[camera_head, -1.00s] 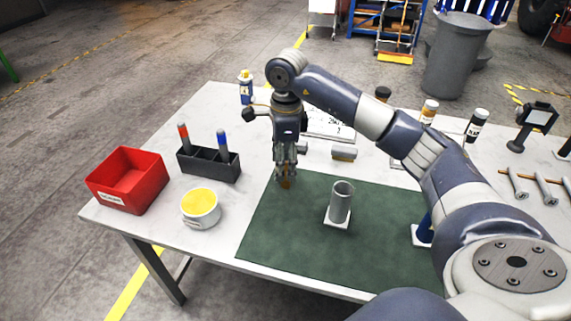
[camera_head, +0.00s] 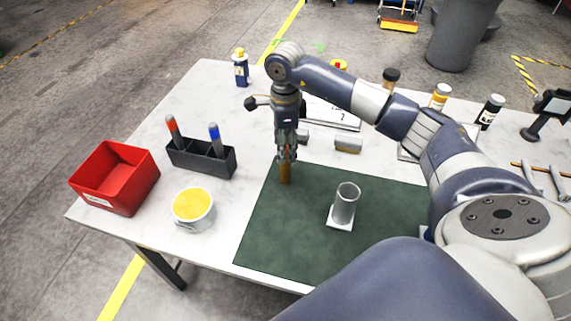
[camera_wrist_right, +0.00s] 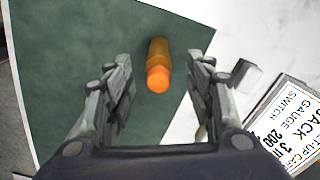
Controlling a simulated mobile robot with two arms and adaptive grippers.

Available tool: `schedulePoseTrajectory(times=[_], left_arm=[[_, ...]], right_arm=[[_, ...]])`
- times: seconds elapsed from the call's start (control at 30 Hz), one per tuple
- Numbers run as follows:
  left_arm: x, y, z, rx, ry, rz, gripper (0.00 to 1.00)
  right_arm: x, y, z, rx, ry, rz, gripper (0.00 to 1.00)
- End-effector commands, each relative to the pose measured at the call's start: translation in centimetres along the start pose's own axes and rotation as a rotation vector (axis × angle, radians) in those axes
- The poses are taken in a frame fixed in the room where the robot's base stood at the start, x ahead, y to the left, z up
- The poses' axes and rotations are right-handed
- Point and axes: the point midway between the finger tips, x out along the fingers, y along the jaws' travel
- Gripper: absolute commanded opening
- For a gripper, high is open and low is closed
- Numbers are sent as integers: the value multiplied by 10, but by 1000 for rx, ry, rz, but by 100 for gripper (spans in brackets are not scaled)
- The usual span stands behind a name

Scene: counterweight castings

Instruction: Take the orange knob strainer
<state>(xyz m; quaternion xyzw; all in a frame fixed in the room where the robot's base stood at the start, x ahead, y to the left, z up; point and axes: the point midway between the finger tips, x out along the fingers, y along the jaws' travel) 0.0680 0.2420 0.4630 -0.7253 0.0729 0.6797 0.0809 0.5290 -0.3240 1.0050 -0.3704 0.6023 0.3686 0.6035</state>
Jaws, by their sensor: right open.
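The orange knob strainer (camera_head: 285,174) appears as a slim orange-brown upright piece at the top left corner of the green mat. It also shows in the right wrist view (camera_wrist_right: 158,66), with a bright orange end toward the camera. My right gripper (camera_head: 287,157) points down just above it, open. In the wrist view its two fingers stand on either side of the orange piece, with gaps on both sides. Its upper end is partly hidden by the fingers in the head view. My left gripper is not in view.
A grey tube (camera_head: 345,204) on a white base stands on the green mat (camera_head: 290,240). To the left are a yellow-filled white tub (camera_head: 193,222), a dark holder (camera_head: 190,160) with two markers and a red bin (camera_head: 100,205). A grey block (camera_head: 348,144) lies behind the mat.

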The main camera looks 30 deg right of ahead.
Motion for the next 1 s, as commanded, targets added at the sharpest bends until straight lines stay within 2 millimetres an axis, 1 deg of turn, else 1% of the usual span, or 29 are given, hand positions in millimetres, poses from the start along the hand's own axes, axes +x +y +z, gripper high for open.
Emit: schedulePoseTrajectory(times=[0.07, 0.17, 0.27, 0.3, 0.4, 0.5, 0.67, 0.7, 0.77, 0.8, 0.87, 0.9, 1.0], left_arm=[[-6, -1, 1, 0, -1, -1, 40], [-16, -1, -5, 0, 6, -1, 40], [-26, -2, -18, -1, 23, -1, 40], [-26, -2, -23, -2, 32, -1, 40], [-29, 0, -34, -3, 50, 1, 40], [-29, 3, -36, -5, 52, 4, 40], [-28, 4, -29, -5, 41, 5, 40], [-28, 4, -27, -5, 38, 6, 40], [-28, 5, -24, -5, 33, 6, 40], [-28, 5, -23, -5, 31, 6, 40], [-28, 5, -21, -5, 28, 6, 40], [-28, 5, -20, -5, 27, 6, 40], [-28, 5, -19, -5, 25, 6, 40]], right_arm=[[5, 2, 0, 0, 2, 4, 49], [16, 5, -1, 1, 2, 6, 49], [30, 7, -1, 0, 2, 6, 49], [37, 6, -1, 1, 1, 5, 49], [48, 6, -1, 2, 0, 3, 49], [52, 5, -1, 2, -1, -1, 49], [52, 4, -1, 1, -1, -1, 49], [52, 4, -1, 1, -1, -1, 45], [52, 5, -1, 1, -1, -1, 31], [52, 5, -1, 1, -1, -1, 22], [52, 5, -1, 1, -1, -1, 9], [52, 5, -1, 1, -1, -1, 0], [52, 4, -1, 1, -1, -1, 0]])
